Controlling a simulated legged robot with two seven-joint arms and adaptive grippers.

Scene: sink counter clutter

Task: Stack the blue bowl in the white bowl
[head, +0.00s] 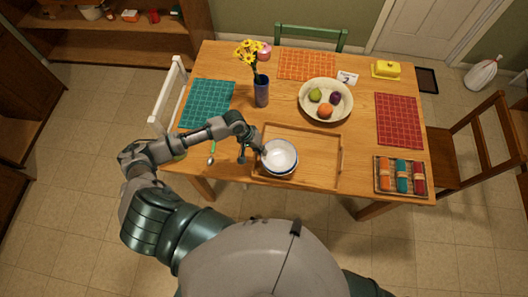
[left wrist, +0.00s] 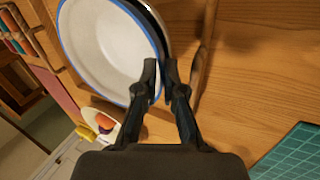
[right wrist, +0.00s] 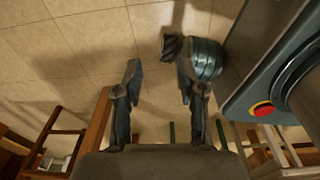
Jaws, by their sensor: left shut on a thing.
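The blue bowl (head: 281,154), white inside with a blue rim, is at the left end of the wooden tray; it fills the upper left of the left wrist view (left wrist: 105,50). A pale edge under the blue bowl in the head view looks like the white bowl (head: 277,175), mostly hidden. I cannot tell whether the two bowls touch. My right gripper (right wrist: 157,80) is open and empty over the floor.
The tray (head: 318,155) is bare on its right side. A blue vase with yellow flowers (head: 262,92) stands behind my left gripper. A fruit bowl (head: 304,110) is behind the tray, and a case of rolled cloths (head: 402,191) lies to the right.

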